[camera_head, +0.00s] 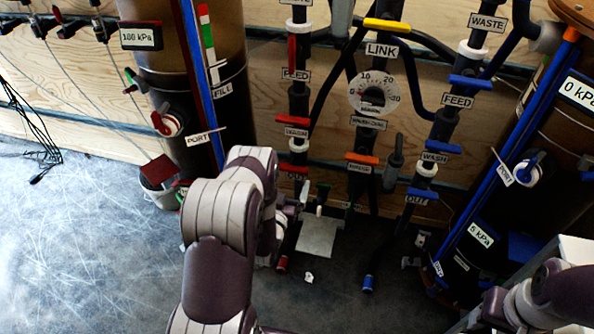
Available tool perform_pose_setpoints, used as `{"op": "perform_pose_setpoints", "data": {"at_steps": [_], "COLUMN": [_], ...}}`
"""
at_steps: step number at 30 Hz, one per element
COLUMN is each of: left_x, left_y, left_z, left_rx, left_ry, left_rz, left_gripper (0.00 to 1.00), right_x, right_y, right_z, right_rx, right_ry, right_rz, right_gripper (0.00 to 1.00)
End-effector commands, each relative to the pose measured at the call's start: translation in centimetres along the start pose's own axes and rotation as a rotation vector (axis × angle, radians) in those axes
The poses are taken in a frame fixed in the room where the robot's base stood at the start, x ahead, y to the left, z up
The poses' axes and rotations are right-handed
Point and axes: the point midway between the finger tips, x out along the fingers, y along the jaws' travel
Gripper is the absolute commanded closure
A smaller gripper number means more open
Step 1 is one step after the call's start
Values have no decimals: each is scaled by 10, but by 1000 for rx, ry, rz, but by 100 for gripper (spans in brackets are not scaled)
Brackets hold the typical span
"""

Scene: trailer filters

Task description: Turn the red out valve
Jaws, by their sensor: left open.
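The red OUT valve (293,168) is a red bar handle low on the left black pipe, just above a white OUT label. It lies roughly crosswise to the pipe. My left gripper (297,203) is open, just below the valve in the picture. My left wrist hides much of the gripper, and I cannot tell whether it touches the handle or pipe. My right arm shows at the lower right, but its gripper is not in view.
An orange handle (362,158) sits to the right, and blue handles (422,194) are farther right. A dark tank (165,75) stands left. The floor (80,240) at left is mostly clear.

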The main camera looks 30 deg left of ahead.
Motion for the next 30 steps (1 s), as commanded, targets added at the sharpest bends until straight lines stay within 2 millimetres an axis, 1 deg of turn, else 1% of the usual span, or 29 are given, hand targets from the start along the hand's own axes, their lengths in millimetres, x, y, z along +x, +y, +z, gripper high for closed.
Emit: {"op": "perform_pose_setpoints", "data": {"at_steps": [1, 3, 6, 9, 13, 19, 20, 21, 23, 30], "left_x": [13, 30, 49, 61, 68, 68, 68, 68, 68, 68], "left_y": [0, 0, 0, 0, 0, 0, 0, 0, 0, 0], "left_z": [3, 3, 3, 2, 1, 1, 1, 1, 1, 0], "left_rx": [1, 1, 1, 0, 0, 0, 0, 0, 0, -8], "left_ry": [3, 1, 0, -2, -2, -3, -3, -3, -3, -2], "left_rz": [1, 0, 0, 0, -1, -1, -1, -1, -1, 0], "left_gripper": [0, 0, 0, 0, 0, 0, 6, 20, 37, 37], "right_x": [5, 8, 11, 13, 13, 13, 13, 13, 13, 13], "right_y": [0, 0, 0, 0, 0, 0, 0, 0, 0, 0], "right_z": [1, 1, 1, 2, 2, 2, 2, 2, 2, 2], "right_rx": [0, 0, 0, 0, 0, 0, 0, 0, 0, 0], "right_ry": [0, 0, 0, 0, 0, 0, 0, 0, 0, 0], "right_rz": [0, 0, 0, 0, 0, 0, 0, 0, 0, 0], "right_gripper": [57, 57, 57, 57, 57, 57, 57, 57, 57, 57]}}
